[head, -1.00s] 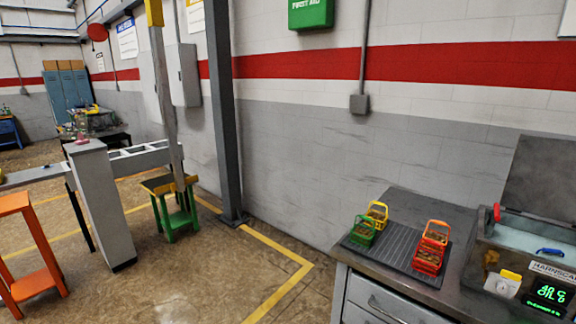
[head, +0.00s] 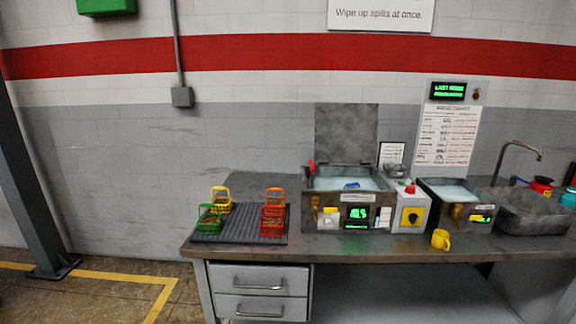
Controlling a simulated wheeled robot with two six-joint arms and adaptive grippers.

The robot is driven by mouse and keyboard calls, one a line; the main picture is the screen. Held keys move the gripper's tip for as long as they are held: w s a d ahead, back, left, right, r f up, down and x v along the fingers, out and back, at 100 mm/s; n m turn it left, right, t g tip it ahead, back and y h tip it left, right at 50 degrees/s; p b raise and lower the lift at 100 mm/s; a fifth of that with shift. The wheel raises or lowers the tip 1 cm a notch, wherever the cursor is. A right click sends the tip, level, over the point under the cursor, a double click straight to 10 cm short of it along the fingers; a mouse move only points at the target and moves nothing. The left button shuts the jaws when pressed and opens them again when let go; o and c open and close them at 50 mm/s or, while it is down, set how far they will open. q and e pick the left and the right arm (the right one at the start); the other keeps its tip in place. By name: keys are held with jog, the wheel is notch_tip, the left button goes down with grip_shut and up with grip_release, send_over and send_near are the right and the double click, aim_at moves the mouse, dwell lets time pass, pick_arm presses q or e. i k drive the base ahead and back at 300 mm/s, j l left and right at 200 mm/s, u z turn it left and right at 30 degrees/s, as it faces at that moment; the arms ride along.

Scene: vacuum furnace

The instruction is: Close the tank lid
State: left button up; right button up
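The tank (head: 325,183) stands on the workbench near the middle of the head view. It is a grey metal box with liquid inside and a green-lit display on its front. Its lid (head: 346,134) is a grey plate standing upright at the tank's back edge, so the tank is open. A red part (head: 311,167) sits at the tank's left rim. A small blue thing (head: 352,185) shows inside the tank. Neither of my grippers is in view.
A ribbed mat (head: 236,236) with several small coloured baskets (head: 272,214) lies left of the tank. To the right are a control box (head: 412,208), a second tank (head: 455,192), a yellow mug (head: 440,239) and a sink (head: 525,212). Floor shows at lower left.

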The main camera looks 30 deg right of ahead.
aim_at(344, 132)
jog(key=z, duration=1.1)
jog(key=l, duration=0.1)
